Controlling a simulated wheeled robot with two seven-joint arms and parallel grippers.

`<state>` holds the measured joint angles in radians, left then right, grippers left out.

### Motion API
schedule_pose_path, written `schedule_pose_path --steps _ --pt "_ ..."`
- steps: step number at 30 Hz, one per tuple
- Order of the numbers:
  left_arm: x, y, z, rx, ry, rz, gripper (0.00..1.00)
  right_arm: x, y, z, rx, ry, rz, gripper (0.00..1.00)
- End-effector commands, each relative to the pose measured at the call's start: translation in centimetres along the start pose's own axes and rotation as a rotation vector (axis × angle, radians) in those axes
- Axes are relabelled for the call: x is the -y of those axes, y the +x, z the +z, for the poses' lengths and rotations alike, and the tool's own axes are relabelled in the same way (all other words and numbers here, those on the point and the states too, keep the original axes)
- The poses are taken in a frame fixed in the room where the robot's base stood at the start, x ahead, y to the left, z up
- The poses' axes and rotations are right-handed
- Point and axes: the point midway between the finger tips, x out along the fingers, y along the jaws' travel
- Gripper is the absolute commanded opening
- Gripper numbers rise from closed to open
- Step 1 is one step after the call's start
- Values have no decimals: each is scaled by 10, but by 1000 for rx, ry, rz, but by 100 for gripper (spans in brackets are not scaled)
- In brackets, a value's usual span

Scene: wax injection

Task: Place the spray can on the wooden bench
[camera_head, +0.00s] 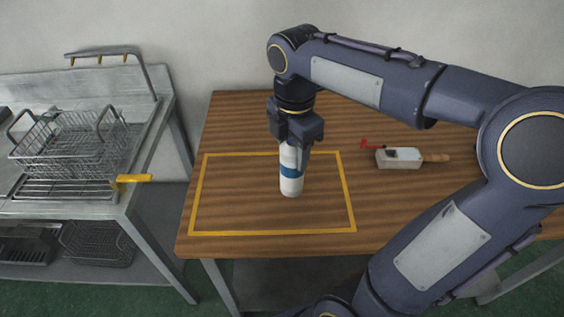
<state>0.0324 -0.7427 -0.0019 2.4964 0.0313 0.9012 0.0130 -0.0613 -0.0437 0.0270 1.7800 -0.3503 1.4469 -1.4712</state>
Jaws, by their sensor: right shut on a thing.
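The spray can (291,186), white with a blue band, stands upright inside the yellow outlined rectangle (200,200) on the wooden bench (235,112). Its base appears to be at the bench top, though I cannot tell for sure whether it touches. My right gripper (293,150) points down from above and is shut on the upper part of the can. The fingers hide part of the can's top. My left gripper is not in view.
A small grey-white box with a red part and a wooden handle (398,157) lies on the bench to the right. A metal table (150,150) with a wire basket (65,140) stands at the left, with a gap between it and the bench. The outlined area around the can is clear.

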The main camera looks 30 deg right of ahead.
Motion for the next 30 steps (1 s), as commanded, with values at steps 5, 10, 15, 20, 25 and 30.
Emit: schedule_pose_path --steps 5,10,15,20,25,30 --pt "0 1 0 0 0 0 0 -20 24 0 0 0 -1 6" --pt "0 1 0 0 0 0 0 -28 34 0 0 1 0 6" --pt "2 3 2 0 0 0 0 -32 59 0 0 0 -2 6" --pt "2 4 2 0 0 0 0 -32 69 0 0 0 1 6" --pt "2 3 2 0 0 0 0 -32 68 0 0 0 2 6" --pt "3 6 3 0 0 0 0 -32 73 0 0 0 1 6"
